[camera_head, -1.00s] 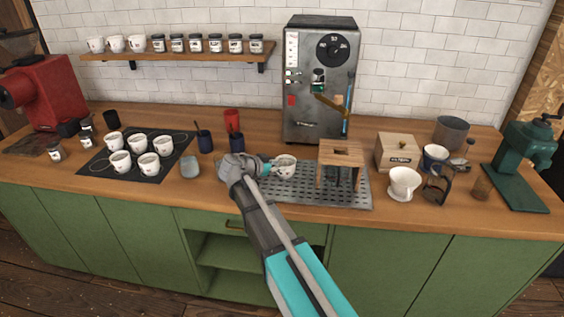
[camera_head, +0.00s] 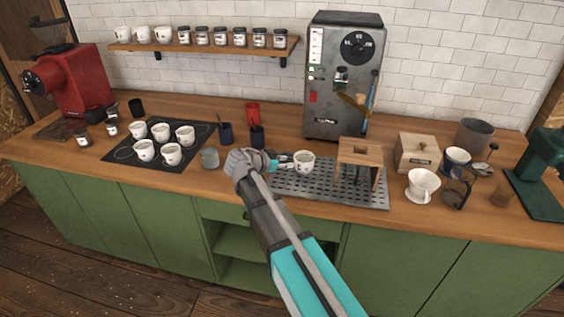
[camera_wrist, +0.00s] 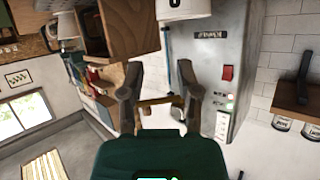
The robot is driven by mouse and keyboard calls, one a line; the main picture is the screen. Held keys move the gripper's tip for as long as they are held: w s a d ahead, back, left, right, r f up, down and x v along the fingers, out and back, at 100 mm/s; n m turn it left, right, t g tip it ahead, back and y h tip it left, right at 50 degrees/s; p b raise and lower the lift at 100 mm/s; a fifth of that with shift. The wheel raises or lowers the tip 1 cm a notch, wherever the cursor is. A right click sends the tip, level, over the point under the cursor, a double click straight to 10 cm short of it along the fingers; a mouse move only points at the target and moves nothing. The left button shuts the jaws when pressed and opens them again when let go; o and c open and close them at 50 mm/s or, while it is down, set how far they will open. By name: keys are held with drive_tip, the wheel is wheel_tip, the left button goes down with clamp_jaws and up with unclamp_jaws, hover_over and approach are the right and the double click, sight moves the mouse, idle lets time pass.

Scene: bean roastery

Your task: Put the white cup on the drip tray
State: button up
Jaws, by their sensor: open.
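The white cup (camera_head: 304,162), with a dark mark on its side, appears upright on the left half of the grey perforated drip tray (camera_head: 330,190), left of the small wooden stand. My gripper (camera_head: 284,164) is just left of the cup at about its height. In the wrist view my gripper (camera_wrist: 160,97) has its two fingers apart with nothing between them. Part of the white cup (camera_wrist: 183,9) shows beyond the fingers at the top edge of that view.
The wooden stand (camera_head: 360,152) stands on the tray's right part. The steel machine (camera_head: 343,75) is behind. Several other white cups stand on a dark mat (camera_head: 122,153) at left.

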drive_tip(key=shift+d, duration=0.1)
drive_tip(key=s+d+f+n+g+y, duration=0.3)
drive_tip(key=s+d+f+n+y, duration=0.1)
drive_tip(key=s, duration=0.7)
drive_tip(key=s+d+f+n+g+y, duration=0.3)
drive_tip(key=s+f+n+y, duration=0.4)
drive_tip(key=s, duration=0.4)
drive_tip(key=shift+s+d+n+g, duration=0.4)
drive_tip(key=shift+d+n, duration=0.15)
drive_tip(key=shift+n, duration=0.15)
drive_tip(key=shift+w+f, duration=0.1)
